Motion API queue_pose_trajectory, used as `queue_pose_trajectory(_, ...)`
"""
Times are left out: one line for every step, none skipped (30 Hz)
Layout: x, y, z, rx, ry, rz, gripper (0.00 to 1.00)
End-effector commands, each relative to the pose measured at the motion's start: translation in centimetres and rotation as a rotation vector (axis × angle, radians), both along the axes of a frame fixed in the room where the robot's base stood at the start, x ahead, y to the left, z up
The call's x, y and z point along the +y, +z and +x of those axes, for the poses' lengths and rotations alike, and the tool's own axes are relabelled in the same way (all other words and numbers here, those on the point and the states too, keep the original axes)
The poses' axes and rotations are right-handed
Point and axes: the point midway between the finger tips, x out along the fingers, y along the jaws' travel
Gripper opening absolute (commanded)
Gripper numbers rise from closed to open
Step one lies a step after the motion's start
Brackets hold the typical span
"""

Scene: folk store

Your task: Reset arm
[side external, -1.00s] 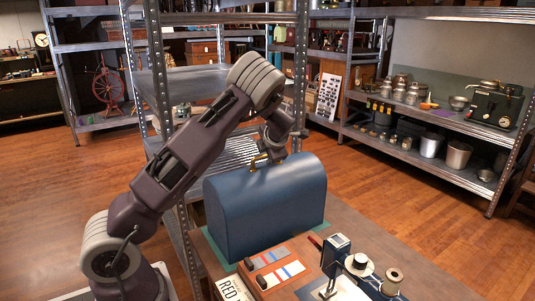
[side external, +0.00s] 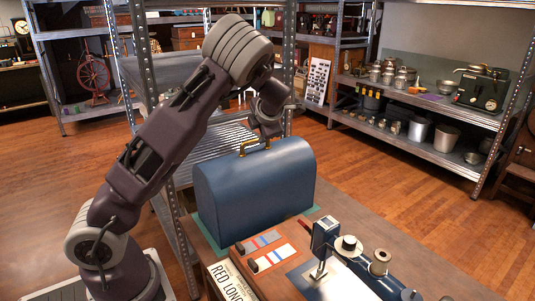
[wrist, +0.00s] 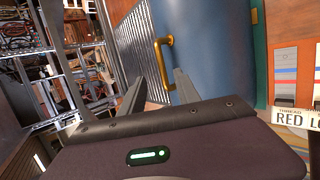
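A dark blue domed case (side external: 255,190) with a brass handle (side external: 255,147) on top stands upright on the wooden table in the side external view. In the wrist view, the blue case (wrist: 215,45) fills the upper middle, with its brass handle (wrist: 159,62) to its left. My gripper (wrist: 157,74) shows there with two dark fingers spread apart and nothing held between them. The handle appears beyond the gap between the fingertips, apart from them. In the side external view, my wrist is behind the top of the case, and my fingers are hidden.
Metal shelving (side external: 205,145) stands close behind my arm. Another shelf (side external: 420,125) with pots is at the right.

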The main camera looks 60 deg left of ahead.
Motion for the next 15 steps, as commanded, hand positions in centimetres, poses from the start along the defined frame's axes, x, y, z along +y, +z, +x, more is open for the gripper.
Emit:
queue_pose_trajectory(0.0,0.0,0.0,0.001,-0.001,-0.001,0.39)
queue_pose_trajectory(-0.1,0.0,-0.1,0.005,-0.006,-0.005,0.39)
queue_pose_trajectory(-0.5,0.0,-0.4,0.026,-0.028,-0.023,0.39)
queue_pose_trajectory(-1.1,-0.1,-0.9,0.052,-0.060,-0.047,0.39)
queue_pose_trajectory(-2.0,-0.1,-1.6,0.092,-0.112,-0.079,0.39)
queue_pose_trajectory(-3.8,0.0,-2.6,0.157,-0.216,-0.129,0.39)
queue_pose_trajectory(-5.6,0.3,-3.6,0.209,-0.323,-0.168,0.39)
queue_pose_trajectory(-7.7,0.8,-4.7,0.263,-0.454,-0.199,0.39)
queue_pose_trajectory(-10.6,1.7,-6.3,0.332,-0.652,-0.221,0.39)
queue_pose_trajectory(-12.8,2.6,-7.7,0.377,-0.811,-0.219,0.39)
queue_pose_trajectory(-15.0,3.5,-9.2,0.418,-0.974,-0.200,0.39)
queue_pose_trajectory(-17.7,4.9,-11.3,0.468,-1.196,-0.146,0.39)
queue_pose_trajectory(-19.7,5.8,-13.1,0.504,-1.359,-0.087,0.39)
queue_pose_trajectory(-21.5,6.7,-15.0,0.542,-1.521,-0.011,0.39)
queue_pose_trajectory(-23.7,7.6,-17.5,0.596,-1.721,0.112,0.39)
